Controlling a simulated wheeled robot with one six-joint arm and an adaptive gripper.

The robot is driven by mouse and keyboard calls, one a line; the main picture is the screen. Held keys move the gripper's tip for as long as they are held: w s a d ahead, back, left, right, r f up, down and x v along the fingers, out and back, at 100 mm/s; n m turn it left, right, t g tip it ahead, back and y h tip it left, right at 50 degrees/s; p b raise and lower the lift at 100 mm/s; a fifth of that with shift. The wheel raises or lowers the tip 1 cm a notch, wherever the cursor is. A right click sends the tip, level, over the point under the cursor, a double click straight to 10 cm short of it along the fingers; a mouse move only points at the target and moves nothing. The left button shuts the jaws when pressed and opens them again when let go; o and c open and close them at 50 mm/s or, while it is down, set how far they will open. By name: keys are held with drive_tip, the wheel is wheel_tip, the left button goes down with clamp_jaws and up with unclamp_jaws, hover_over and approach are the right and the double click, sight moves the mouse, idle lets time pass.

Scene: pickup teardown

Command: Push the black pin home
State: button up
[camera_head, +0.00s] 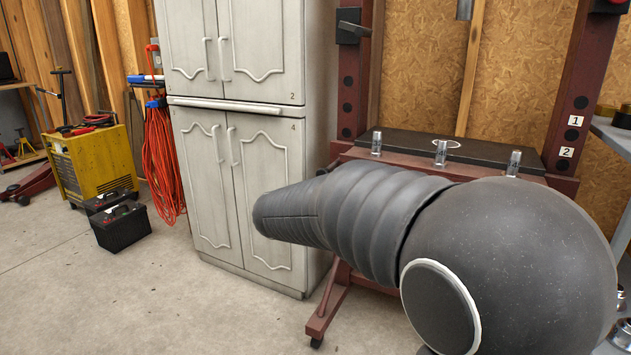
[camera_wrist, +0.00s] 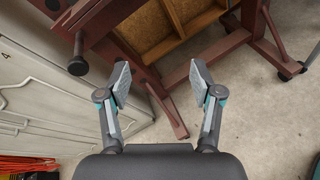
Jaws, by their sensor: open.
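My gripper (camera_wrist: 160,82) is open and empty, its two fingers wide apart in the wrist view. A dark rod with a round end (camera_wrist: 78,66), which looks like the black pin, sticks out from the red press frame (camera_wrist: 108,18) in the wrist view. It lies up and left of the left finger, apart from it. In the head view a black piece (camera_head: 350,27) sits on the left post of the red frame (camera_head: 585,75); I cannot tell whether it is the same pin. My arm hides the lower frame, and my gripper does not show there.
A dark plate (camera_head: 400,141) with several clear cylinders (camera_head: 376,143) lies across the frame. A white cabinet (camera_head: 262,170) stands close to its left. A yellow machine (camera_head: 92,160) and a black battery (camera_head: 120,226) are at far left. The floor in front is clear.

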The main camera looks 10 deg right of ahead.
sight(321, 174)
drive_tip(key=w+a+f+n+t+b, duration=0.1)
drive_tip(key=w+a+n+t, duration=0.4)
drive_tip(key=w+a+n, duration=0.4)
drive_tip(key=shift+m, duration=0.6)
drive_tip(key=x, duration=0.4)
drive_tip(key=a+x, duration=0.1)
drive_tip(key=x, duration=0.4)
drive_tip(key=w+x, duration=0.1)
drive_tip(key=x, duration=0.4)
drive_tip(key=shift+a+f, duration=0.1)
drive_tip(key=shift+f, duration=0.05)
drive_tip(key=shift+c, duration=0.2)
clamp_jaws()
